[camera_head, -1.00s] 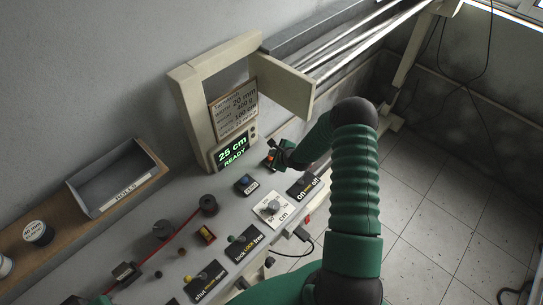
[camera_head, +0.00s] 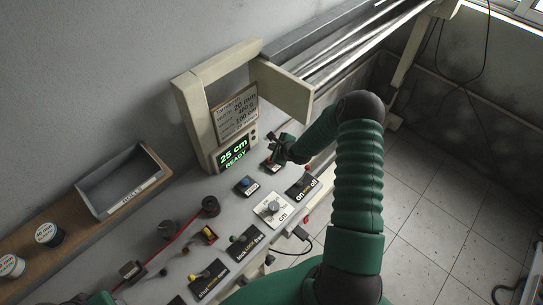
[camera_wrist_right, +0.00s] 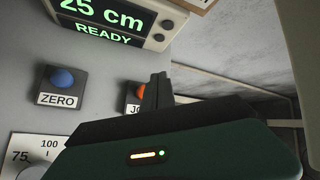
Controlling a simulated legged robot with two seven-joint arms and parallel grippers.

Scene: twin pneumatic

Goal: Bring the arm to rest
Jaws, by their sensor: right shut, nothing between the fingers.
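My right gripper (camera_head: 277,140) is shut and empty. It hangs over the panel near the orange button with a label starting "JO" (camera_wrist_right: 134,92), just right of the display (camera_head: 234,157) that reads "25 cm READY". In the right wrist view the shut fingers (camera_wrist_right: 157,90) stand in front of part of that button and its label; contact cannot be told. My right arm (camera_head: 359,180) reaches in from the bottom right. My left gripper is not in view; only a green bit of my own body shows at the bottom left.
The panel carries a blue ZERO button (camera_head: 247,184), a dial marked in cm (camera_head: 273,208), an on/off switch plate (camera_head: 302,184) and lever plates (camera_head: 247,243). A grey bin (camera_head: 121,181) stands at the left on a wooden shelf. Metal rails run behind. Open tiled floor lies at the right.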

